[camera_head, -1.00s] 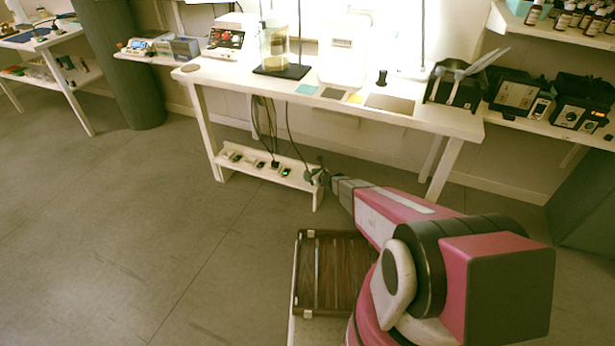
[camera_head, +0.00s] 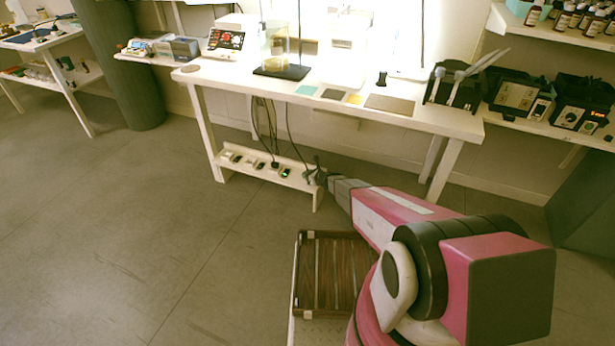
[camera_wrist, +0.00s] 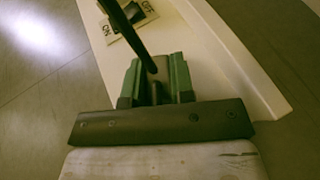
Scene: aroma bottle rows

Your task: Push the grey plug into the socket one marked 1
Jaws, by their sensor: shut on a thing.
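My gripper (camera_wrist: 155,88) has two green fingers, shut on a grey plug (camera_wrist: 157,92), which shows only partly between them. A dark cable (camera_wrist: 132,38) runs up from it in the wrist view. In the head view my gripper (camera_head: 320,177) is at the right end of the low white socket strip (camera_head: 306,185) under the bench. A rocker switch (camera_wrist: 124,17) with ON and OFF marks lies just beyond the fingers. The socket numbers are not readable, and I cannot tell whether the plug touches a socket.
The strip carries several switches, one lit green (camera_head: 286,172), and a black plug (camera_head: 275,164) with a cable. The white bench (camera_head: 340,98) stands above, with legs on both sides. A slatted brown rack (camera_head: 330,270) is near my arm. Floor at left is clear.

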